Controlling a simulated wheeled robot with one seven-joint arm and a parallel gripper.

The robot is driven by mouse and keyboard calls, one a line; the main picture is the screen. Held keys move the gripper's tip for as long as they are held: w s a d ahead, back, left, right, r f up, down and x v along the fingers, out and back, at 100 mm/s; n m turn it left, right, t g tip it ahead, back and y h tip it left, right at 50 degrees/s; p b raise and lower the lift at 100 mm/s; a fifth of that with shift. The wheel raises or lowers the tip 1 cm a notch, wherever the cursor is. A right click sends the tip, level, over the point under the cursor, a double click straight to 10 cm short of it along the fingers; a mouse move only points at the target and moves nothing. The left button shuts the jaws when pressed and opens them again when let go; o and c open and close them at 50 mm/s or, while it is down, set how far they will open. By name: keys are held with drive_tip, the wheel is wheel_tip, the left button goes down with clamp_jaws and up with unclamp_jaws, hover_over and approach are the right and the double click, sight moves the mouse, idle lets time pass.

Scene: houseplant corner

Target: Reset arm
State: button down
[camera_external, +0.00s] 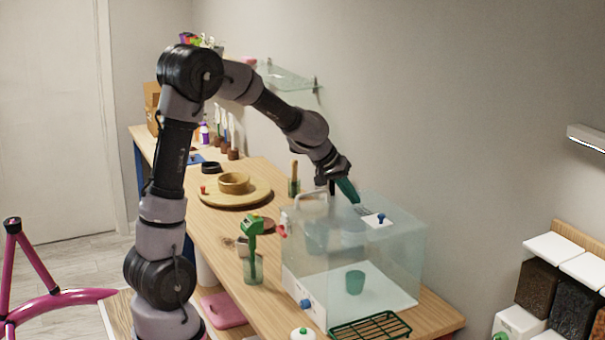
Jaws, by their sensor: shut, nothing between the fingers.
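My gripper (334,186) hangs at the end of my arm, which arches up and over to the right above the workbench. It points down near the back left of a clear box. The gripper is shut and empty; its fingertips are small in this view. A teal item (347,190) with thin grey prongs at its lower end shows right beside the gripper. I cannot tell whether the two touch.
The clear box (403,262) holds a green cup (355,281). A green rack (370,327) lies in front. A green-topped tool stands in a glass (253,267). A round wooden board (255,197) bears a wooden ring. A glass shelf (287,77) is on the wall.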

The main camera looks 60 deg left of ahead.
drive_tip(key=s+d+r+m, duration=0.3)
drive_tip(key=s+d+r, duration=0.15)
drive_tip(key=s, duration=0.45)
drive_tip(key=s+d+r+m, duration=0.3)
drive_tip(key=s+r, duration=0.3)
drive_tip(key=s, duration=0.2)
drive_tip(key=s+d+m+y, duration=0.1)
drive_tip(key=s+m, duration=0.5)
drive_tip(key=s, duration=0.7)
drive_tip(key=shift+s+r+y, duration=0.15)
drive_tip(key=shift+y, duration=0.75)
